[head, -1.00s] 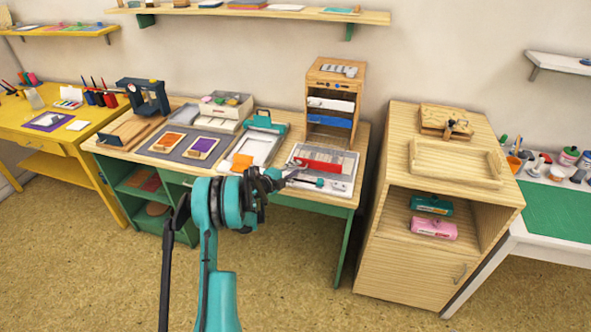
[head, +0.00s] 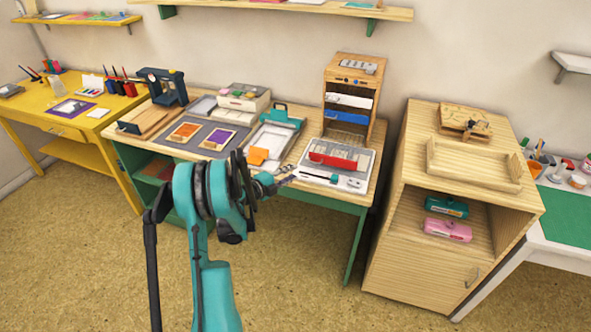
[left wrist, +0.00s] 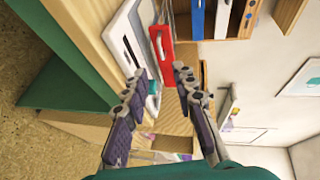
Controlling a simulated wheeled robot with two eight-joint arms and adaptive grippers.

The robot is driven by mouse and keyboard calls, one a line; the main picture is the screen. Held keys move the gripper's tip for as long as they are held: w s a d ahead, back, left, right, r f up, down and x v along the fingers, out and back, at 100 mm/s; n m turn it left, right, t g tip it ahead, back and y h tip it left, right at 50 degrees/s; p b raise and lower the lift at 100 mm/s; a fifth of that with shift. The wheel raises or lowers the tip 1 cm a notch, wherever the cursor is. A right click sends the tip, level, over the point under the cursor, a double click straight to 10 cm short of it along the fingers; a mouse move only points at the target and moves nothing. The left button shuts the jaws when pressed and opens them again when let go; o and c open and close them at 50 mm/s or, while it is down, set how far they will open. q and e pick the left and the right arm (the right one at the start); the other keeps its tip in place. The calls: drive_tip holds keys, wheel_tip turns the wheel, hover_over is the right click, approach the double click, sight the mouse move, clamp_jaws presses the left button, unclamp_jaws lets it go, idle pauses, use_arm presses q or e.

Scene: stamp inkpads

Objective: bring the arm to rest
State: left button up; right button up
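My left arm (head: 200,215) is teal and black and stands raised in front of the green-legged desk. Its gripper (head: 287,175) shows near the desk's front edge, left of a white tray with a red bar (head: 336,158). In the left wrist view the two fingers (left wrist: 160,82) are spread apart with nothing between them. The red bar also shows there (left wrist: 161,48), beyond the fingertips. My right gripper is not in view.
The desk holds a grey mat with orange and purple inkpads (head: 186,132), a teal-clamped board (head: 270,138) and a wooden drawer rack (head: 352,95). A wooden cabinet (head: 420,270) stands right. The floor (head: 290,290) in front is clear.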

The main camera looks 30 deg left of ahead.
use_arm(q)
drive_tip(key=s+d+r+n+t+y, duration=0.1)
drive_tip(key=d+r+n+y, duration=0.2)
drive_tip(key=r, duration=0.5)
drive_tip(key=d+r+n+t+y, duration=0.1)
drive_tip(key=r+n+y, duration=0.1)
drive_tip(key=r+n, duration=0.5)
drive_tip(key=s+d+r+n+y, duration=0.1)
drive_tip(key=d+r+n+y, duration=0.15)
drive_tip(key=r, duration=0.75)
drive_tip(key=s+d+f+n+g+h, duration=0.1)
drive_tip(key=s+d+f+n+g, duration=0.1)
drive_tip(key=s+d+f, duration=0.3)
drive_tip(key=s+d+f+n+g+h, duration=0.2)
drive_tip(key=s+d+f+g, duration=0.3)
drive_tip(key=s+d, duration=0.5)
drive_tip(key=s+d+f+n+g+h, duration=0.2)
drive_tip(key=s+d+f, duration=0.4)
drive_tip(key=s, duration=0.7)
drive_tip(key=shift+d+g, duration=0.7)
drive_tip(key=shift+d, duration=0.4)
drive_tip(key=shift+n, duration=0.25)
